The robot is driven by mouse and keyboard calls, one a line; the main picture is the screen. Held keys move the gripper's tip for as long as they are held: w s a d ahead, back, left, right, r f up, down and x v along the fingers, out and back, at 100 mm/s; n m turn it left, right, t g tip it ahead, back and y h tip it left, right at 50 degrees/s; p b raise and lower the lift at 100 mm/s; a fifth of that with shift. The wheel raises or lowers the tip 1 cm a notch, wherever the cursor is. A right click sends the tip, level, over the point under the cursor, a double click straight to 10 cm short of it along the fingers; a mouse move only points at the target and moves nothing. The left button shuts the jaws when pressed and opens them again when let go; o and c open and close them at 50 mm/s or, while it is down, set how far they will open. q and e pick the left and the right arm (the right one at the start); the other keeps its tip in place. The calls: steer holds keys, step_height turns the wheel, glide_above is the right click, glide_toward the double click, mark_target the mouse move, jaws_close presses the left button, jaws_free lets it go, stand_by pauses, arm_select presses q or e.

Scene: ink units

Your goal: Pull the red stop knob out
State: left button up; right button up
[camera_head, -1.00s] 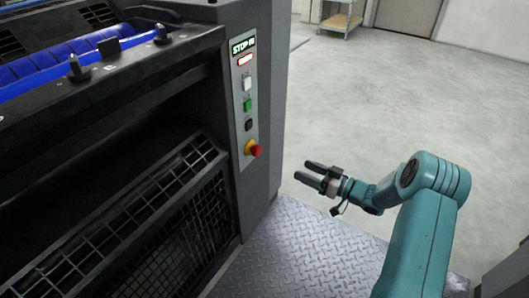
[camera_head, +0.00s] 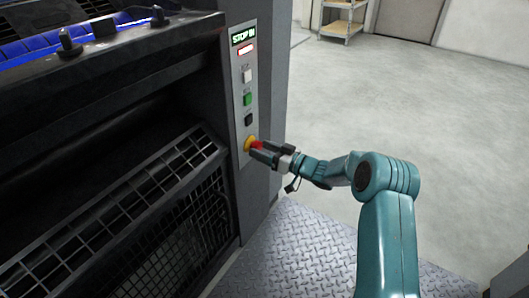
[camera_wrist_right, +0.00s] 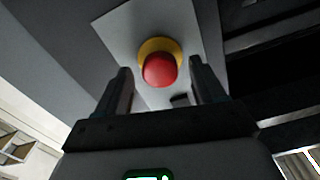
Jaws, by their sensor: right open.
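The red stop knob (camera_head: 257,145) sits on a yellow collar (camera_head: 249,143) at the bottom of the light control panel (camera_head: 239,85) on the machine. My right gripper (camera_head: 261,149) is at the knob and partly hides it in the head view. In the right wrist view the red knob (camera_wrist_right: 159,70) shows ahead, between the two open fingers (camera_wrist_right: 158,90), with a gap on each side. The fingers do not appear to touch it. My left gripper is not in view.
Above the knob are a black button (camera_head: 248,119), a green button (camera_head: 247,99), a white button (camera_head: 247,75) and a lit display (camera_head: 243,37). A mesh guard (camera_head: 170,215) is left of the panel. Open floor (camera_head: 400,100) lies to the right.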

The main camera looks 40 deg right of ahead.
jaws_close()
steer(key=shift+s+d+r+p, duration=0.1)
steer(key=shift+s+d+p, duration=0.2)
steer(key=shift+s+p, duration=0.25)
steer(key=shift+s+d, duration=0.1)
steer(key=shift+s, duration=0.2)
steer(key=shift+f, duration=0.2)
jaws_free()
steer(key=shift+r, duration=0.1)
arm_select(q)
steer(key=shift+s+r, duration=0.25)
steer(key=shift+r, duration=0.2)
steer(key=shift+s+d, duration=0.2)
arm_select(e)
steer(key=shift+s, duration=0.15)
